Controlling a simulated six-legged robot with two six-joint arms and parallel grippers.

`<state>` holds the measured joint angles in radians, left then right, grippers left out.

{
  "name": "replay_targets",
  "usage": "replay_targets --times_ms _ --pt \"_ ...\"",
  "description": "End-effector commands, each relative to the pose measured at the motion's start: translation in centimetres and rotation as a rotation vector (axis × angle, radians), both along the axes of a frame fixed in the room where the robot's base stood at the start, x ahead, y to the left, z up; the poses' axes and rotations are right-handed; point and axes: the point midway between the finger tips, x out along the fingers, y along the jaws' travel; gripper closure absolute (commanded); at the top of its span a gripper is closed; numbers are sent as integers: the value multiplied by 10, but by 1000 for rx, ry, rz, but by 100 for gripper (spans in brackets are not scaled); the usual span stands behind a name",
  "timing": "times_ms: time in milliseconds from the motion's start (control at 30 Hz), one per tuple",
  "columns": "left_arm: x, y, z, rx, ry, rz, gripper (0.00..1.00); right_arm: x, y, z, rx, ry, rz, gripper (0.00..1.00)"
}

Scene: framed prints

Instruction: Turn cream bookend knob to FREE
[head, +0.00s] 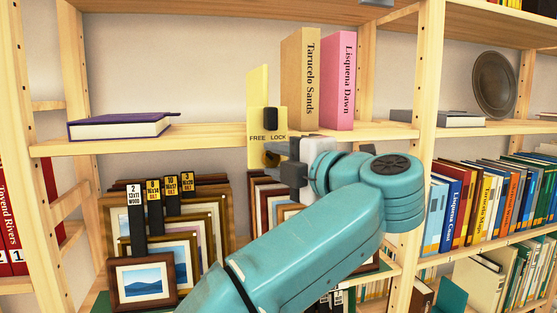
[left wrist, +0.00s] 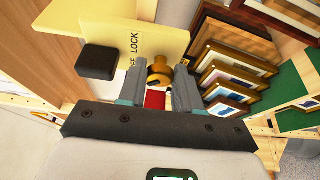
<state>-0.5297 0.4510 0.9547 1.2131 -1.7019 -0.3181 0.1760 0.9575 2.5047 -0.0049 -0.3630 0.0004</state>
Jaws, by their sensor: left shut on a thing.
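The cream bookend (head: 258,90) stands upright on the shelf edge, left of two upright books. Its front plate reads FREE at left and LOCK at right, with a black block (head: 270,120) above the words. A brass knob (head: 271,158) sits below them, partly hidden by my left gripper (head: 280,152). In the left wrist view, the cream plate (left wrist: 120,30), black block (left wrist: 97,62) and brass knob (left wrist: 159,70) show close up. My left gripper (left wrist: 158,84) is shut on the knob there. Which word the knob points to cannot be made out. My right gripper is not in view.
The books Tarucelo Sands (head: 300,80) and Lisquena Dawn (head: 339,80) stand right of the bookend. A purple-covered book (head: 120,125) lies on the shelf at left. Framed prints (head: 143,280) fill the shelf below. A wooden upright (head: 428,100) stands at right.

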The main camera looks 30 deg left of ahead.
Motion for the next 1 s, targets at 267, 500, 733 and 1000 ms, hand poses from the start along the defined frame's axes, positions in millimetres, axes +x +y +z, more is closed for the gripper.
replay_targets --times_ms 267,500,733,1000 --pt "0 -1 -1 -1 3 0 42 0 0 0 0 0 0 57" --pt "-1 -5 -1 -1 1 -2 42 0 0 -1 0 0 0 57" --pt "-14 -48 -1 1 1 -5 42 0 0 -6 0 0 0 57" --pt "-31 -100 0 0 1 -4 42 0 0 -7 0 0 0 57"
